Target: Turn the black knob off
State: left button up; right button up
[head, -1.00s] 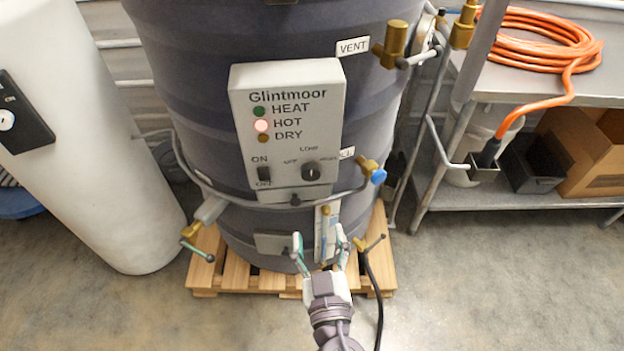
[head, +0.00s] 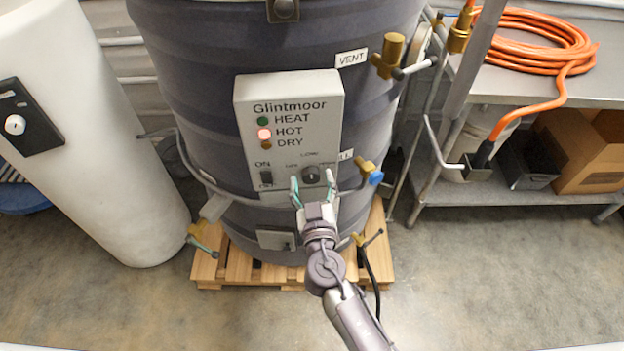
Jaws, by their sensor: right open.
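The black knob (head: 311,175) sits at the lower right of the grey Glintmoor control panel (head: 322,105), on the front of the dark grey hopper drum (head: 200,80). Labels stand around the knob, LOW above it. My right gripper (head: 313,184) is open, its two pale green fingertips on either side of the knob in the picture. I cannot tell whether they touch it. A black ON/OFF rocker switch (head: 266,177) is to the left of the knob. The red HOT light (head: 264,134) is lit. My left gripper is not in view.
A brass valve with a blue cap (head: 376,178) sticks out right of the panel. The drum stands on a wooden pallet (head: 208,270). A white cylinder (head: 110,150) is at left. A metal shelf (head: 480,195) with an orange hose (head: 530,40) is at right.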

jog(key=c, duration=1.1)
jog(key=shift+c, duration=0.2)
jog(key=shift+f+n, duration=0.1)
jog(key=shift+n, duration=0.2)
jog(key=shift+n+b, duration=0.65)
jog(key=shift+n, duration=0.25)
jog(key=n, duration=0.2)
jog(key=shift+n+b, duration=0.3)
jog(key=shift+b, duration=0.1)
jog(key=n, duration=0.3)
jog(key=shift+n, duration=1.9)
